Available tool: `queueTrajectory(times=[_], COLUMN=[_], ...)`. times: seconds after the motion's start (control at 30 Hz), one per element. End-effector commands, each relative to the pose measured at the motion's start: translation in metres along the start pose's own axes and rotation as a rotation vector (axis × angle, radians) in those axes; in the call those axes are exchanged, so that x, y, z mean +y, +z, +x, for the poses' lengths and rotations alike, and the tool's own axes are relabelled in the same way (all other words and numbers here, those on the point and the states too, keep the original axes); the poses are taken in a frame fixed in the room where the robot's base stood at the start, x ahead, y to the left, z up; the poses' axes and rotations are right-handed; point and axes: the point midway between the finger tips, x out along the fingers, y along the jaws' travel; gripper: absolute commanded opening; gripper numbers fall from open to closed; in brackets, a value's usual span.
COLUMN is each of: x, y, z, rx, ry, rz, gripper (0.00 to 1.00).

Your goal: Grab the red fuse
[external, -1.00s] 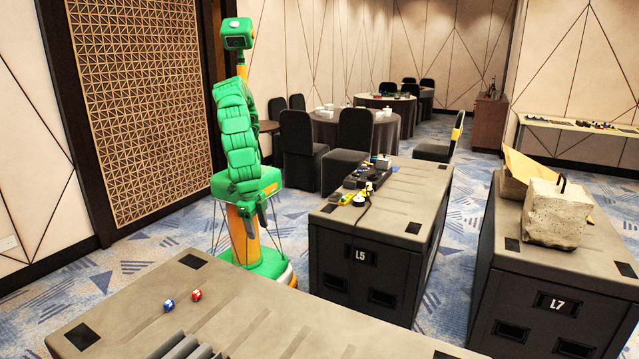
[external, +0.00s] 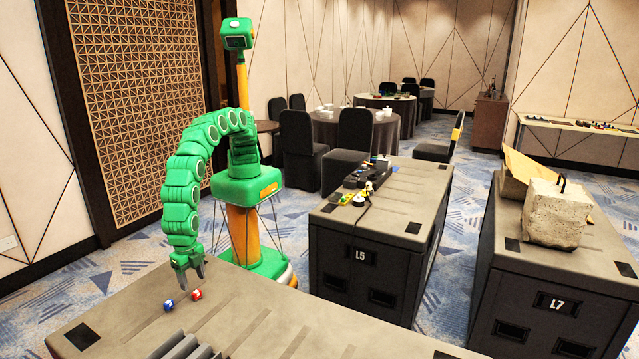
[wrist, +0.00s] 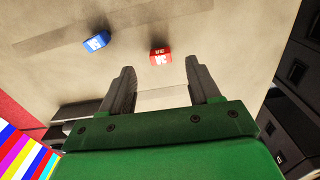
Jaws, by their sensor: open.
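The red fuse (external: 196,295) is a small red block with white lettering. It lies on the grey case top at the front left, just right of a similar blue block (external: 168,305). In the wrist view the red fuse (wrist: 160,56) is beyond the fingertips, roughly between their lines, and the blue block (wrist: 96,41) is to its left. My gripper (external: 190,279) points down close above the two blocks. In the wrist view my gripper (wrist: 158,79) has its fingers apart, with nothing between them.
The case top (external: 270,310) around the blocks is mostly clear. Dark grey ridged pieces (external: 180,348) lie at its front edge. Case L5 (external: 385,215), with small devices on it, and case L7 (external: 560,260), with a concrete block (external: 556,213), stand to the right.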

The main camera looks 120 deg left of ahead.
Motion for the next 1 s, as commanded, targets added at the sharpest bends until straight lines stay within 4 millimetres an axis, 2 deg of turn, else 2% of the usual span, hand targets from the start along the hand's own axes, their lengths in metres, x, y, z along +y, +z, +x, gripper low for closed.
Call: queueTrajectory(times=[0.23, 0.53, 0.83, 1.0], x=[0.000, -0.001, 0.000, 0.000], y=[0.000, 0.002, 0.001, 0.001], z=[0.017, 0.054, 0.059, 0.059], rx=[0.000, -0.002, 0.000, 0.000], ry=[0.000, -0.002, 0.000, 0.000], rz=[0.000, 0.000, 0.000, 0.000], gripper=[0.62, 0.62, 0.62, 0.37])
